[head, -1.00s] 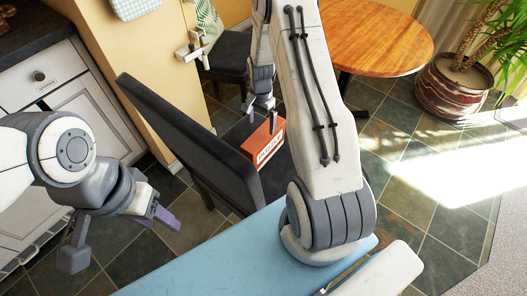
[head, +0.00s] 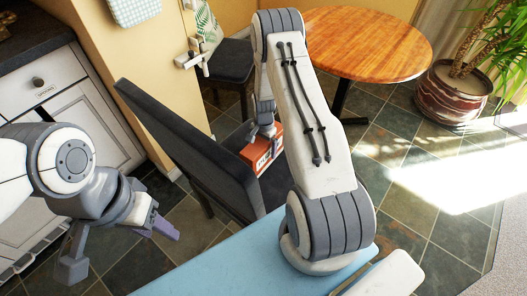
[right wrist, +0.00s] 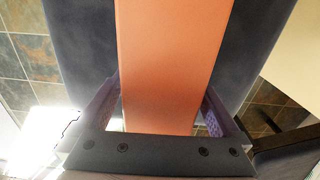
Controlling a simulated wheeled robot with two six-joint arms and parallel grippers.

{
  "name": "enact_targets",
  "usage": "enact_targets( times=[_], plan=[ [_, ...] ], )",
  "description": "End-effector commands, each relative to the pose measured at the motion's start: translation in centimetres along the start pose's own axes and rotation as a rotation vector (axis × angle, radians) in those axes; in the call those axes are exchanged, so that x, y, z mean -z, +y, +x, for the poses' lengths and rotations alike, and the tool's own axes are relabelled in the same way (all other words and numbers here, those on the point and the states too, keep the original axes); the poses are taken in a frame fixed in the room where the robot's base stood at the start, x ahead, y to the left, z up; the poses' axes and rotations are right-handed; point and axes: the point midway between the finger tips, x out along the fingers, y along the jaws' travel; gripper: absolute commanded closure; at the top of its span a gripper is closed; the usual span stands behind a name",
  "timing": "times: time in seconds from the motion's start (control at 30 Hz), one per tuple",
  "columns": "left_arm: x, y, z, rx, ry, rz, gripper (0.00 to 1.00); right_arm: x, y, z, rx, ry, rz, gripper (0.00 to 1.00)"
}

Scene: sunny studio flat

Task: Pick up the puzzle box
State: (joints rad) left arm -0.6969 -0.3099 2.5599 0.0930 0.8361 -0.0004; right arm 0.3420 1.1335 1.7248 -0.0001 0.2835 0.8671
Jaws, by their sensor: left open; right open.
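The puzzle box (head: 256,155) is an orange-red box with white lettering on its side. It sits on the seat of the dark chair in the head view, partly hidden by my right arm. My right gripper (head: 264,132) is low over the box, pointing down. In the right wrist view the plain orange face of the box (right wrist: 170,60) lies between the two spread purple-padded fingers of the right gripper (right wrist: 161,100), with a small gap visible at each side. My left gripper (head: 120,248) is open and empty at the left, away from the box.
The tall dark chair back (head: 190,145) stands just left of the box. A round wooden table (head: 370,40) stands behind right, and a potted plant (head: 452,92) at far right. White cabinets (head: 85,100) line the left. A light blue surface (head: 225,262) is in front.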

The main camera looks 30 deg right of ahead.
Motion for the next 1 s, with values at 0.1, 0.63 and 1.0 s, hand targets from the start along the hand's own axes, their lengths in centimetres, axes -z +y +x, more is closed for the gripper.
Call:
enact_targets(
  times=[0.1,0.63,1.0],
  plan=[
    [0.0,0.0,0.0,0.0,0.0,0.0,0.5,0.0,0.0,-0.1,0.001,0.0,0.0,0.0],
    [0.0,0.0,0.0,0.0,0.0,0.0,0.5,0.1,-0.1,-0.2,0.002,0.001,0.0,1.0],
    [0.0,0.0,-0.3,0.0,0.0,0.0,0.5,0.1,-0.1,-2.6,0.004,0.003,0.0,1.0]
  ],
)
